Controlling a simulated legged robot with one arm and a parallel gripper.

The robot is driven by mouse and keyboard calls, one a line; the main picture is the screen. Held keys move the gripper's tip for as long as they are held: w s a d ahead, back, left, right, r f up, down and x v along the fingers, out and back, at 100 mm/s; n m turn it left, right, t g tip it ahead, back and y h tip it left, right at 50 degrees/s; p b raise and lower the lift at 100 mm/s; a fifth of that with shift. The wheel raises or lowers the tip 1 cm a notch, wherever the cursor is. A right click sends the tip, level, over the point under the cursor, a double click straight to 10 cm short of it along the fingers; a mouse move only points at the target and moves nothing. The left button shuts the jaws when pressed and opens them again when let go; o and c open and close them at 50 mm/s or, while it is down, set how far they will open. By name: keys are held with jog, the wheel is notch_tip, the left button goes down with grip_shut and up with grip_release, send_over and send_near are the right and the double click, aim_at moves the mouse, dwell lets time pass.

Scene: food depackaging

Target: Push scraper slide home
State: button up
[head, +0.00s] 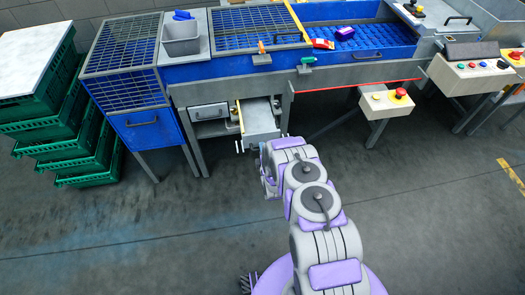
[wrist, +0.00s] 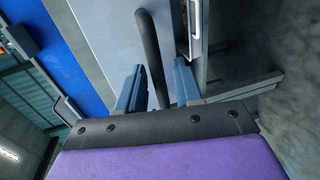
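A grey slide (head: 260,120) sticks out of the opening under the machine in the head view; I take it for the scraper slide. In the wrist view, a grey panel (wrist: 105,35) carries a black bar handle (wrist: 150,45). My gripper (wrist: 158,88) has its two blue-grey fingers apart, one on each side of the handle's lower end. Contact with the handle cannot be made out. In the head view, my gripper (head: 240,146) is small, just below and left of the slide's front end, partly hidden by my wrist.
A second drawer (head: 209,112) with a handle sits flush to the left. Machine legs (head: 189,145) stand beside the opening. A control box (head: 386,101) with a red button hangs at right. Green crates (head: 65,150) are stacked at far left. The floor in front is clear.

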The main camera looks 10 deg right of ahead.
jog(key=shift+w, duration=0.45)
jog(key=shift+f, duration=0.1)
grip_shut()
jog(key=shift+s, duration=0.1)
